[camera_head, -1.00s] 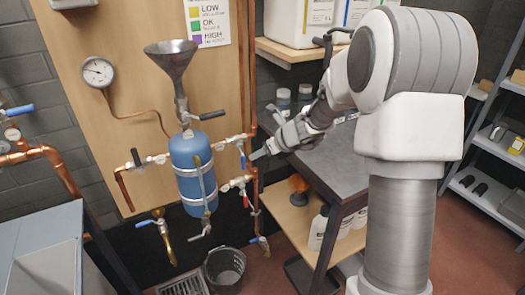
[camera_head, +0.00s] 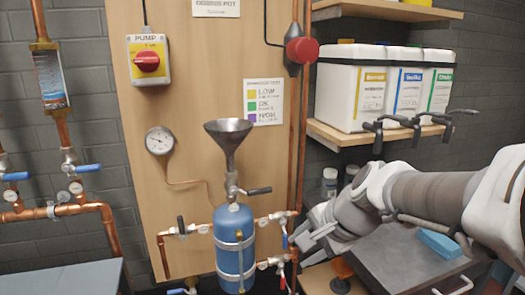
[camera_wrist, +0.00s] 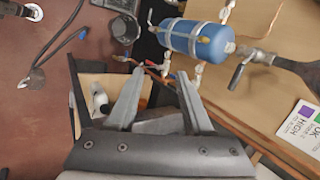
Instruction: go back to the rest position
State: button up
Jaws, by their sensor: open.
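My gripper (camera_head: 312,238) is at the right of the blue tank, in front of the pipes and beside the dark workbench. In the wrist view my gripper (camera_wrist: 160,85) shows two fingers spread apart with nothing between them. The blue tank (camera_head: 234,262) with a grey funnel (camera_head: 228,140) on top stands against the wooden panel. It also shows in the wrist view (camera_wrist: 208,42), apart from the fingers. My arm reaches in from the right edge.
Copper pipes with valves flank the tank. A workbench (camera_head: 400,268) carries a blue cloth (camera_head: 440,245). White canisters (camera_head: 345,90) with taps stand on a shelf above. A red pump switch (camera_head: 147,61) and a gauge (camera_head: 159,141) are on the panel. A black bucket (camera_wrist: 125,28) is on the floor.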

jog(key=s+d+r+n+h+p, duration=0.1)
jog(key=s+d+n+h, duration=0.15)
jog(key=s+n, duration=0.45)
jog(key=s+d+r+n+h, duration=0.15)
jog(key=s+d+n, duration=0.3)
jog(key=s, duration=0.45)
notch_tip(320, 180, up, 12)
jog(key=a+p, duration=0.1)
jog(key=p, duration=1.1)
jog(key=shift+w+p, duration=0.2)
jog(key=shift+p, duration=0.15)
jog(key=shift+f+n, duration=0.1)
jog(key=shift+n, duration=0.15)
